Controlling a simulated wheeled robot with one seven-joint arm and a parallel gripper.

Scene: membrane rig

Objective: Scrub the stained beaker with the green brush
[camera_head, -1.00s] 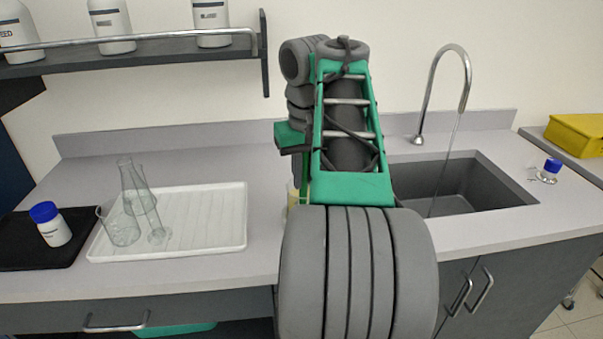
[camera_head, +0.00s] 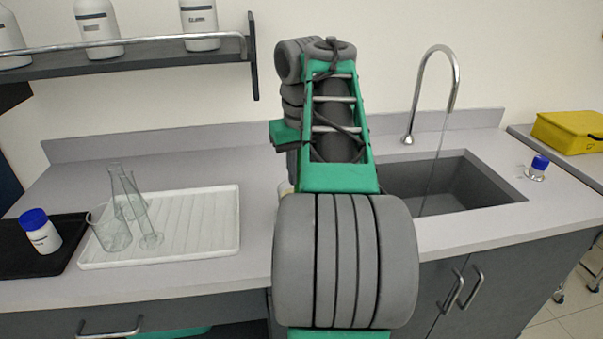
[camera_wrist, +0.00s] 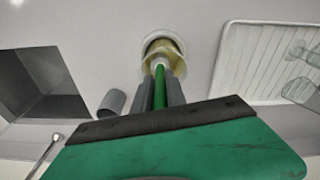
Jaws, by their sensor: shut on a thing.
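The green brush (camera_wrist: 159,86) shows in the wrist view as a green handle between the fingers of my gripper (camera_wrist: 163,88), which is shut on it. The brush points at the stained beaker (camera_wrist: 150,46), a clear glass with a yellowish-brown stain, standing on the counter. The brush's far end overlaps the beaker's mouth; I cannot tell how deep it is inside. In the head view my arm hides the gripper, the brush and nearly all of the beaker.
The sink (camera_head: 445,190) with its tall tap (camera_head: 455,75) lies to the right. A white drying tray (camera_head: 205,235) with clear glassware (camera_head: 130,215) is at the left. A dark tray (camera_head: 15,262) holds a blue-capped bottle (camera_head: 42,236). A grey cylinder (camera_wrist: 112,103) is near the sink.

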